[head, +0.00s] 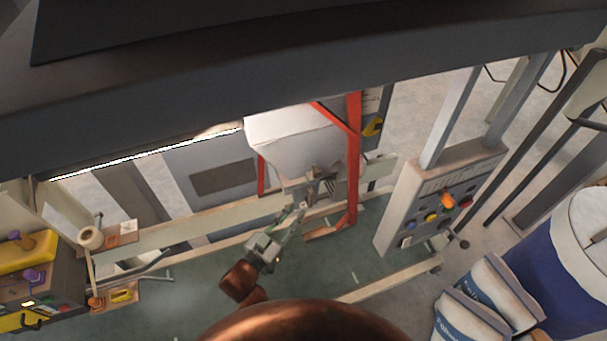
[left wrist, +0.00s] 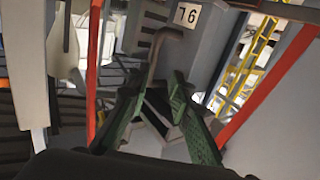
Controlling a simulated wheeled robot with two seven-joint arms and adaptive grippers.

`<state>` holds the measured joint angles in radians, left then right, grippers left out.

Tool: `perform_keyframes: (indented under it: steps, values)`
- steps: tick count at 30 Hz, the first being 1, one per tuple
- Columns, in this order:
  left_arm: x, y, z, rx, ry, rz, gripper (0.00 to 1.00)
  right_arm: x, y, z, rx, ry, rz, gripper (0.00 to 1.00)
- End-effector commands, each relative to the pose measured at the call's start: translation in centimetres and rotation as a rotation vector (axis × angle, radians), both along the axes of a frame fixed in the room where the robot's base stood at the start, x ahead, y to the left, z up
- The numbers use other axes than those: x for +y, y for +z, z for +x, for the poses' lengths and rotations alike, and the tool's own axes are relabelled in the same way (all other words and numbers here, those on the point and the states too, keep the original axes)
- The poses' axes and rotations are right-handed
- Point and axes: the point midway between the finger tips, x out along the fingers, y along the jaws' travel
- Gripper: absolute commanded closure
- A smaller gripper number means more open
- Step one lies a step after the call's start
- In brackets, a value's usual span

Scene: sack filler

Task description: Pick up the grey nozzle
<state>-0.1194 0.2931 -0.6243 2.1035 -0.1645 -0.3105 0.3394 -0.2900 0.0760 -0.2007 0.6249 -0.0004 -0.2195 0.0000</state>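A grey fitting that looks like the nozzle (head: 318,184) sits under the white hopper (head: 293,138), beside the red upright, in the head view. In the left wrist view a bent grey pipe (left wrist: 157,48), which may be the same nozzle, stands just beyond my fingers. My left gripper (head: 296,212) has green fingers and is just below and left of the fitting. In the left wrist view the left gripper (left wrist: 160,84) shows its fingers spread apart, with nothing clearly held between them. Whether a finger touches the pipe cannot be told. My right gripper is not in view.
A red frame (head: 354,160) stands close right of the fitting. A pale rail (head: 190,224) runs behind my gripper. A control panel (head: 440,199) stands to the right, with filled sacks (head: 503,287) and a blue drum (head: 560,265) beyond. The green floor nearby is mostly clear.

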Motion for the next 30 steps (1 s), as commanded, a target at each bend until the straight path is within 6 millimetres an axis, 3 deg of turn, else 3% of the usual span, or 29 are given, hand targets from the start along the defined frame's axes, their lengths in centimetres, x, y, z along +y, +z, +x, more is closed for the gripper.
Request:
perform_keyframes:
  steps: [3, 13, 21, 30]
  values:
    - [-1.0, 1.7, 0.1, -0.029, -0.020, -0.021, 0.80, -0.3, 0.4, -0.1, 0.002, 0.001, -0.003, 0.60]
    - [-2.8, 1.5, 2.9, -0.030, -0.013, -0.021, 0.80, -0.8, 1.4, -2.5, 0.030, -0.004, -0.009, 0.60]
    - [-4.9, 1.0, 5.7, -0.030, -0.015, -0.020, 0.80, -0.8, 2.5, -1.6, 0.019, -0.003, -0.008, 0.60]
    - [-5.1, 0.8, 5.9, -0.028, -0.017, -0.019, 0.82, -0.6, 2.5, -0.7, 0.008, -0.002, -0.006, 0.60]
